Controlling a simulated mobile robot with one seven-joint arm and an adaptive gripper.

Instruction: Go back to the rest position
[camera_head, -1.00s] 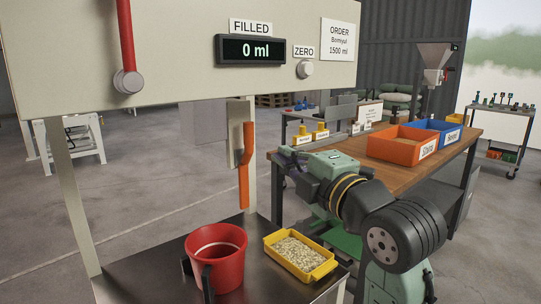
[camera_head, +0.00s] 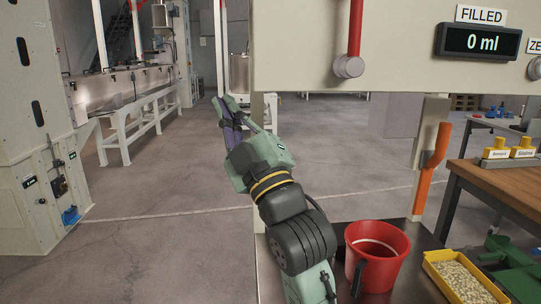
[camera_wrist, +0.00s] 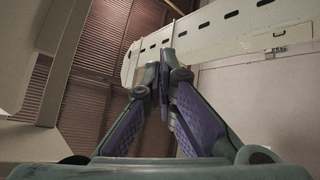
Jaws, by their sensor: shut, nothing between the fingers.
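My gripper (camera_head: 226,112) is raised in front of me in the head view, left of the filling stand. Its purple-padded fingers are shut with nothing between them. In the wrist view the fingers (camera_wrist: 168,75) come together at the tips and point up toward a white overhead housing. My arm reaches up from the lower middle of the head view, close to the stand's left edge.
The filling stand's panel (camera_head: 400,52) with a display reading 0 ml is on the right. A red bucket (camera_head: 378,255) and a yellow tray (camera_head: 435,268) of pale pieces stand on its dark shelf. A wooden workbench (camera_head: 500,180) is at far right. Open floor (camera_head: 150,235) lies to the left, beside a tall machine (camera_head: 40,130).

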